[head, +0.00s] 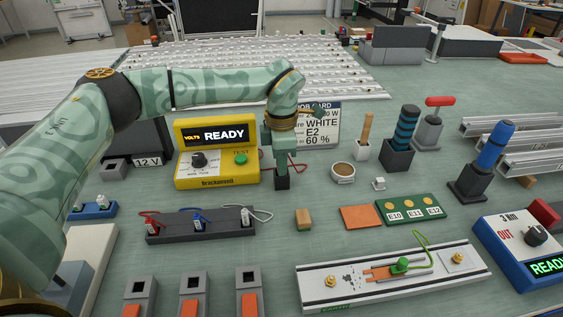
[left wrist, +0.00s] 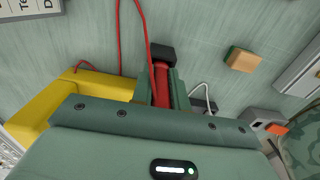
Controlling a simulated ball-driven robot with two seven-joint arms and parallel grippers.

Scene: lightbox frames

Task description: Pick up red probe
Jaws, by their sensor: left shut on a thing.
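My left gripper (head: 281,162) points down just right of the yellow volts meter (head: 217,174), whose screen reads READY. It is shut on the red probe (left wrist: 162,85), which shows between the fingers in the left wrist view. A black block (head: 282,183) is at the probe's lower end; I cannot tell whether the probe is still seated in it. A red lead (left wrist: 119,40) runs in loops beside the gripper. In the head view the fingers mostly hide the probe. My right gripper is not in view.
A job card (head: 318,128) stands behind the gripper. A dark terminal block (head: 201,224) with coloured clips lies in front of the meter. A wooden block (head: 304,219), a brown-filled cup (head: 343,172) and a green board (head: 408,209) stand to the right.

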